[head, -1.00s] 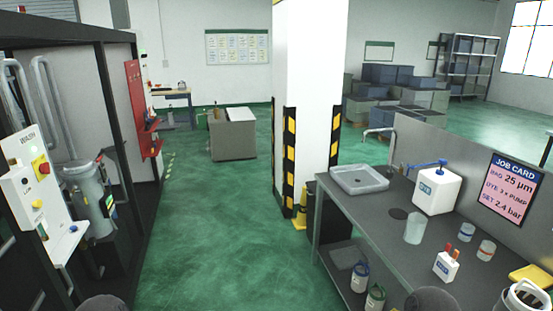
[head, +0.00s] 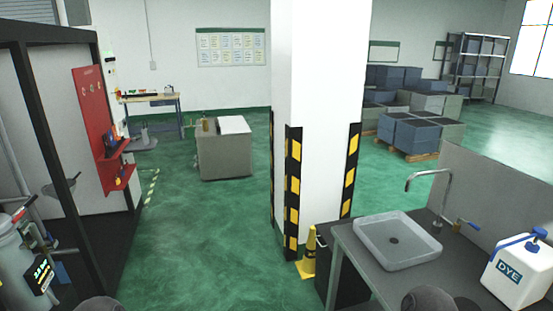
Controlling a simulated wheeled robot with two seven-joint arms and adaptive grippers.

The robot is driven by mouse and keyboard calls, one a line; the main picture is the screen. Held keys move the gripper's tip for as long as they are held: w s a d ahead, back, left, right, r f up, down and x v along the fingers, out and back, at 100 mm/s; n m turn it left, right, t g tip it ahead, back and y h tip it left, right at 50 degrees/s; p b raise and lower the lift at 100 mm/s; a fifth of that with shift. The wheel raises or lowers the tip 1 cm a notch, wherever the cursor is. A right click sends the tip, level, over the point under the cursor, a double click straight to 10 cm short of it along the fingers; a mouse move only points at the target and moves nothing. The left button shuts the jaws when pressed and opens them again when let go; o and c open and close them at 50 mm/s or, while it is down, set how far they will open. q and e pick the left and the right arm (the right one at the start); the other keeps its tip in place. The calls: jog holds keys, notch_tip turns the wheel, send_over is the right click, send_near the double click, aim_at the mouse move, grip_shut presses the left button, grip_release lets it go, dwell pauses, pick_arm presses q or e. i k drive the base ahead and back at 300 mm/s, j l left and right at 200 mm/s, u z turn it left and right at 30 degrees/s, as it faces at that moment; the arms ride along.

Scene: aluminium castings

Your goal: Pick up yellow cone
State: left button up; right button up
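The yellow cone (head: 309,252) stands upright on the green floor at the foot of the white pillar, just left of the dark bench. It has a dark band near its upper part, and its square yellow base shows. The bench's dark side is close beside it on the right. Neither of my grippers shows in the head view, and nothing is seen touching the cone.
The white pillar (head: 321,100) with black-yellow guards stands directly behind the cone. The bench (head: 358,262) with a grey sink tray (head: 397,241) and a DYE container (head: 518,272) fills the lower right. A black-framed booth (head: 62,150) lines the left. Green floor between is clear.

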aim_at(306, 267)
jog(key=i, duration=2.05)
jog(key=i+z, duration=0.1)
jog(key=i, duration=0.45)
jog(key=i+j, duration=0.1)
jog(key=i, duration=0.4)
jog(key=i+j+z, duration=0.15)
jog(key=i, duration=0.4)
jog(key=i+z, duration=0.1)
jog(key=i, duration=0.45)
jog(key=j, duration=0.05)
